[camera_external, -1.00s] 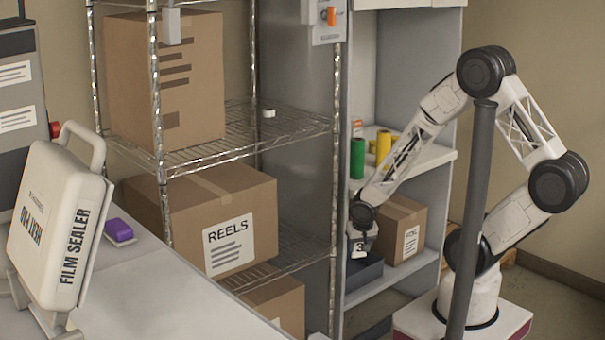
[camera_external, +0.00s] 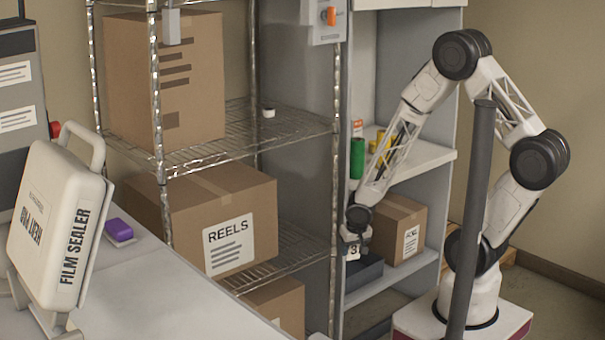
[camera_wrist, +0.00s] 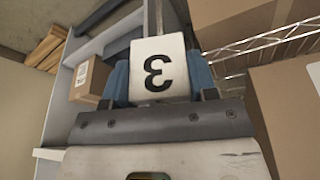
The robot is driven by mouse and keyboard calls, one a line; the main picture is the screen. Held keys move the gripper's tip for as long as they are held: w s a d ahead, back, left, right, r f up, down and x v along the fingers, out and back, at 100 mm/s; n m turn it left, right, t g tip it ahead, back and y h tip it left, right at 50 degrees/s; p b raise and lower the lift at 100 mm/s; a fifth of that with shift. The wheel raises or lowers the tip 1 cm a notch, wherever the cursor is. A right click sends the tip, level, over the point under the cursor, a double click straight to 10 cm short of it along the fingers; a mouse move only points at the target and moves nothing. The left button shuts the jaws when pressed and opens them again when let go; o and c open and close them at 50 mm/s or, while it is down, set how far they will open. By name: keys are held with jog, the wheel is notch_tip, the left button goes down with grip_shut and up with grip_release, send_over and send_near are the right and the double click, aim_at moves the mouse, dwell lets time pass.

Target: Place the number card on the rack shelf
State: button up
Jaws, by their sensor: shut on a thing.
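The number card (camera_wrist: 158,70) is white with a black 3 and shows upside down in the wrist view. My gripper (camera_external: 353,246) is shut on it, with a blue finger on each side of the card in the wrist view. In the external view the card (camera_external: 352,254) is small, just below my wrist, in front of the grey cabinet's lower shelf and above a dark blue bin (camera_external: 364,272). The wire rack shelf (camera_external: 285,124) is to the upper left, with a small white and black item (camera_external: 268,112) on it.
Boxes stand on the wire rack, including one marked REELS (camera_external: 215,215) and a tall one (camera_external: 163,80). A small carton (camera_external: 398,228) sits beside the bin. Green (camera_external: 357,158) and yellow rolls stand on the cabinet shelf. A dark post (camera_external: 470,220) stands before my arm.

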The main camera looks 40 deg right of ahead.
jog(key=shift+w+a+f, duration=0.1)
jog(key=shift+w+a, duration=0.15)
jog(key=shift+a, duration=0.15)
jog(key=w+a+n+y, duration=0.1)
jog(key=w+a+n, duration=0.2)
jog(key=a, duration=0.4)
jog(key=w+a+n+y, duration=0.1)
jog(key=w+a+n, duration=0.1)
jog(key=a+n, duration=0.3)
jog(key=shift+w+a+f+n, duration=0.15)
jog(key=shift+w+a+n, duration=0.2)
jog(key=shift+a, duration=1.35)
jog(key=shift+w, duration=0.2)
jog(key=w+a, duration=0.1)
jog(key=w, duration=0.4)
jog(key=w+a+f, duration=0.1)
jog(key=w+a, duration=0.1)
jog(key=w, duration=0.3)
jog(key=w+a, duration=0.2)
jog(key=w, duration=0.2)
jog(key=shift+w+a+f, duration=0.2)
jog(key=shift+w+f, duration=0.1)
jog(key=shift+w, duration=0.1)
